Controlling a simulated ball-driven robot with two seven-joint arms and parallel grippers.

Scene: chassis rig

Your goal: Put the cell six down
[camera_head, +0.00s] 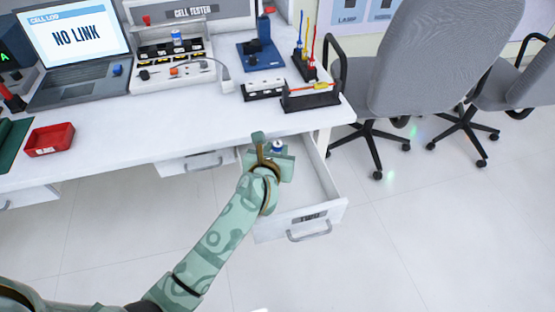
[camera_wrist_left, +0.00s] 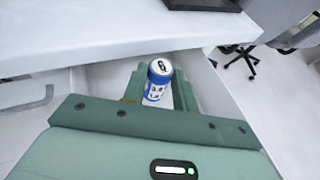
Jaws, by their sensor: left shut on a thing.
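The cell (camera_head: 277,147) is a small upright blue and white cylinder. My right gripper is not in view.
The white desk (camera_head: 190,115) edge is just beyond the gripper. On it are a cell tester (camera_head: 175,60) with another blue and white cell, a laptop (camera_head: 75,50), a red tray (camera_head: 50,139) and a black holder (camera_head: 264,89). A grey chair (camera_head: 430,60) stands right.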

